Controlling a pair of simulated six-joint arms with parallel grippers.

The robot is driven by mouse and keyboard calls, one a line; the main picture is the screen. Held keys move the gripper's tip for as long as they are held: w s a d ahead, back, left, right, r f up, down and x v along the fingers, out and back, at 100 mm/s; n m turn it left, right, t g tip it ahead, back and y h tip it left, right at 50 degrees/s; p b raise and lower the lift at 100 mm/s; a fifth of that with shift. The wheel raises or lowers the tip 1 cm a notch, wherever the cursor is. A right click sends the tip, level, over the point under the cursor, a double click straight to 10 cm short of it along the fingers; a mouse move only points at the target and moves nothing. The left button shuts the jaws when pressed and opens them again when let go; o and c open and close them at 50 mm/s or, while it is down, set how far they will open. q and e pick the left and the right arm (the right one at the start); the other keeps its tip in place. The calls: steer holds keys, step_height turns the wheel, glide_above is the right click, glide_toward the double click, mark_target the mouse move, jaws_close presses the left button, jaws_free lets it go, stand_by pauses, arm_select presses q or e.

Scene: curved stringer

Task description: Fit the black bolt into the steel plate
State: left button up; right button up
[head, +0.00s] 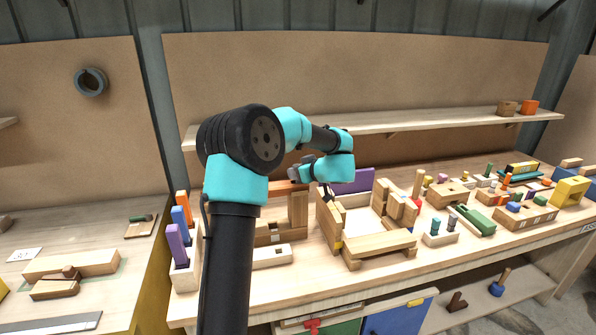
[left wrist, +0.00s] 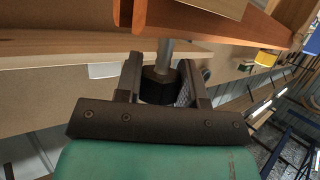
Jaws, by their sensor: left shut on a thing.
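In the left wrist view my left gripper (left wrist: 160,76) is shut on the black bolt (left wrist: 157,88). The bolt has a dark, chunky head between the fingers and a grey shank pointing away from the gripper. The shank's far end meets the edge of a reddish-brown wooden part in the picture; I cannot tell whether it touches or goes in. In the head view my left arm reaches over the bench, its wrist above the wooden pieces near the purple board; the bolt is too small to make out there. I cannot pick out the steel plate. My right gripper is not in view.
A wooden frame (head: 382,243) stands on the bench, with a purple board (head: 353,182) behind it. Many toy parts, including a green car (head: 474,220), crowd the right. A shelf (head: 440,118) runs behind the arm.

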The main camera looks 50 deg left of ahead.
arm_select(q)
steer(key=shift+f, duration=0.65)
steer(key=shift+r, duration=0.1)
steer(key=shift+r, duration=3.05)
steer(key=shift+f, duration=3.2)
stand_by(0.7)
steer(key=o, duration=1.1)
